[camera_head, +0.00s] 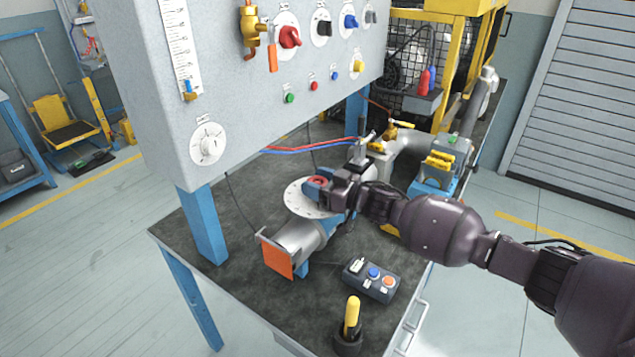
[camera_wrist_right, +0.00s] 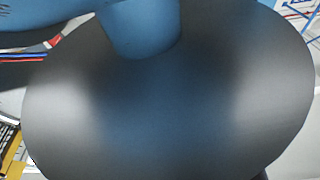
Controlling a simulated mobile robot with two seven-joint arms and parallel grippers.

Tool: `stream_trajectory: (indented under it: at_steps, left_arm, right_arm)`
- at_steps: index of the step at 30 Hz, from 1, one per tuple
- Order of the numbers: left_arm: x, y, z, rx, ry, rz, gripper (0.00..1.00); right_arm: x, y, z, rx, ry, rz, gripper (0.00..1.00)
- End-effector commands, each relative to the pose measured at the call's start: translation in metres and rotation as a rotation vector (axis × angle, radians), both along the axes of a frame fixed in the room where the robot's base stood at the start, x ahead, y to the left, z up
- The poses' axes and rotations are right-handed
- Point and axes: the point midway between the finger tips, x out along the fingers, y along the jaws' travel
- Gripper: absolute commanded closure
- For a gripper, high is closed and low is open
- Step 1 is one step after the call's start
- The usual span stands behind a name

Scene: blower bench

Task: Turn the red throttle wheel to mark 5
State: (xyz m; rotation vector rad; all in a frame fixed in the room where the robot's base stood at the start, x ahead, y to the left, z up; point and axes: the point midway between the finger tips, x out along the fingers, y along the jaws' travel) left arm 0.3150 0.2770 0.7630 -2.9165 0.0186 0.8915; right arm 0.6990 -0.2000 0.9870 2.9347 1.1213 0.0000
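The red throttle wheel (camera_head: 318,181) sits above a round white dial plate (camera_head: 297,199) on the pipe assembly on the bench. My right gripper (camera_head: 318,184) is at the wheel, with blue fingertips on either side of it. Fingers and wrist cover much of the wheel, and I cannot tell whether the fingers press on it. The dial marks are too small to read, and no pointer is clear. The right wrist view is filled by a large dark rounded surface (camera_wrist_right: 165,110) with a blue stem; the wheel is not recognisable there. My left gripper is not in view.
A grey panel (camera_head: 245,110) with knobs and a white gauge (camera_head: 208,143) stands at the left. A control box (camera_head: 371,279) and a yellow-handled lever (camera_head: 351,316) are at the bench front. An orange-ended pipe (camera_head: 277,259) lies just before the dial. Yellow-handled valves (camera_head: 440,161) stand behind.

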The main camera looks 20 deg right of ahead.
Motion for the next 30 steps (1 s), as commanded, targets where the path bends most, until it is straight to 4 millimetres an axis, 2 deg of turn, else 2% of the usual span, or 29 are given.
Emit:
stream_trajectory:
  at_steps: [1,4,17,26,27,30]
  left_arm:
    - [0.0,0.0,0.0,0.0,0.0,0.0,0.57]
    - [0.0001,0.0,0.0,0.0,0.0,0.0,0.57]
    - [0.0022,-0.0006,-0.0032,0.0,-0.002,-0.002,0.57]
    - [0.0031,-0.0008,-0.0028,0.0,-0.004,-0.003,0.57]
    - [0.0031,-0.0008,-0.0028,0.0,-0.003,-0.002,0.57]
    - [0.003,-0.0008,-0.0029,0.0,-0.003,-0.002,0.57]
  right_arm:
    - [-0.0001,-0.0001,-0.0001,0.0,0.0,0.0,0.5]
    - [-0.0001,-0.0001,-0.0001,0.0,0.0,0.0,0.65]
    - [0.0002,-0.0004,-0.0006,-0.002,-0.001,0.123,0.65]
    - [-0.0002,-0.0004,-0.0003,-0.001,0.001,0.129,0.65]
    - [-0.0002,-0.0004,-0.0003,-0.001,0.001,0.129,0.39]
    - [-0.0002,-0.0004,-0.0002,0.0,0.0,0.129,0.23]
